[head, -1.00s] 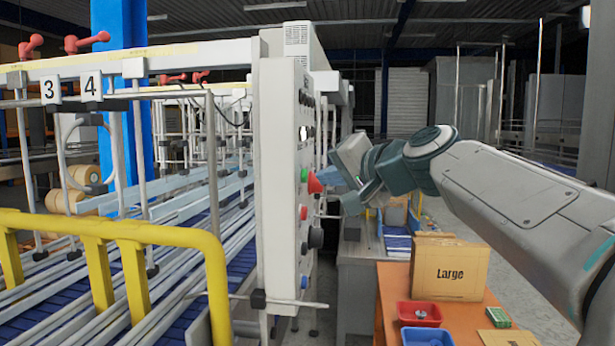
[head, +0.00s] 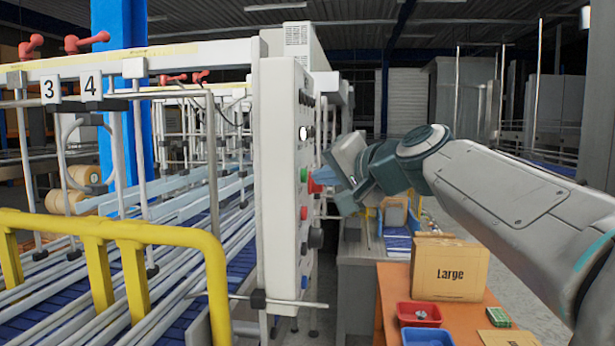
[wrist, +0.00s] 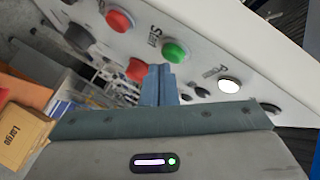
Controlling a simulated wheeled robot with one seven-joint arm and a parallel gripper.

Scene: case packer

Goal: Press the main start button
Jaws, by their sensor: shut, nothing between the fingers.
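The green button (head: 303,174) is on the front of the white control panel (head: 283,170). In the wrist view the green button (wrist: 175,52) is beside lettering that seems to read "Start". My gripper (head: 324,174) is shut and empty, its blue fingertips close to the panel by the green button. In the wrist view my fingertips (wrist: 160,70) are just below and left of the green button, apart from it in the picture. A protruding red knob (wrist: 137,70) is directly left of the fingertips. I cannot tell whether the fingertips touch anything.
A red button (head: 303,212), a black knob (head: 316,238) and a blue button (head: 304,282) are lower on the panel. A lit white lamp (head: 303,133) is above. An orange table (head: 393,290) carries a "Large" box (head: 450,272). A yellow rail (head: 130,232) is at left.

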